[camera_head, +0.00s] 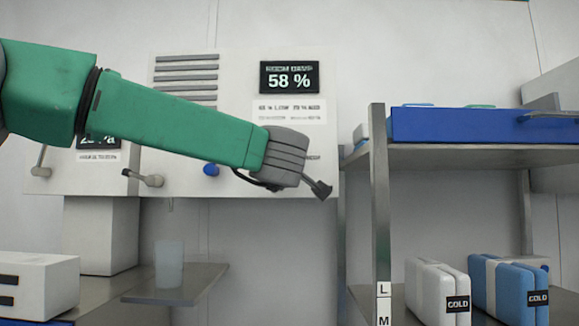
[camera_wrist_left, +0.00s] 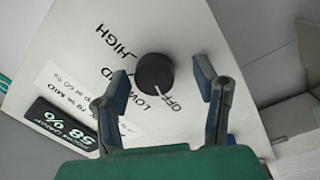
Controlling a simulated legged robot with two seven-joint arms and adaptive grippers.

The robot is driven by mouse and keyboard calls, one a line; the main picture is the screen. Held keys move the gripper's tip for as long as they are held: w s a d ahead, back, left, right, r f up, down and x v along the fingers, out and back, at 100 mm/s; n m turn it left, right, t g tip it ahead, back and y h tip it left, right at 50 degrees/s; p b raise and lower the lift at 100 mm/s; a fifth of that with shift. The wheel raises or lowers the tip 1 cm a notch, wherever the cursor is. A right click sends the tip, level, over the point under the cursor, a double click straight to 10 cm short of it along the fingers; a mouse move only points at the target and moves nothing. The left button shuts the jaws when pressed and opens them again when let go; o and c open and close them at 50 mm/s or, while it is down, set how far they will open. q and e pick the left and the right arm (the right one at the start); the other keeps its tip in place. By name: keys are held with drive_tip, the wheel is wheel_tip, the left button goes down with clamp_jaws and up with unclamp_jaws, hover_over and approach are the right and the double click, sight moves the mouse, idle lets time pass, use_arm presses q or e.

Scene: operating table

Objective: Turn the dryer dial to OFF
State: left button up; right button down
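The dryer dial (camera_wrist_left: 155,72) is a round black knob on a white panel (camera_wrist_left: 185,35), with HIGH, LOW and OFF lettering beside it and one label partly hidden. Its white pointer mark points toward the lower right in the left wrist view, near OFF; I cannot tell if it lines up exactly. My left gripper (camera_wrist_left: 160,80) is open, its two fingers apart on either side of the dial in the picture, with no clear contact. In the head view my left gripper (camera_head: 319,189) is at the panel's lower right, and the dial is hidden there.
A display (camera_head: 289,77) reads 58 %. A blue knob (camera_head: 211,170) and a grey lever (camera_head: 146,180) stick out left of my gripper. A metal shelf (camera_head: 450,155) stands close on the right, holding a blue tray (camera_head: 450,125) and COLD boxes. A cup (camera_head: 169,265) stands below.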

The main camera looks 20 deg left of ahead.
use_arm(q)
drive_tip(key=shift+s+r, duration=0.15)
drive_tip(key=shift+r, duration=0.05)
drive_tip(key=v, duration=1.1)
drive_tip(key=shift+s, duration=0.3)
drive_tip(key=shift+d, duration=0.1)
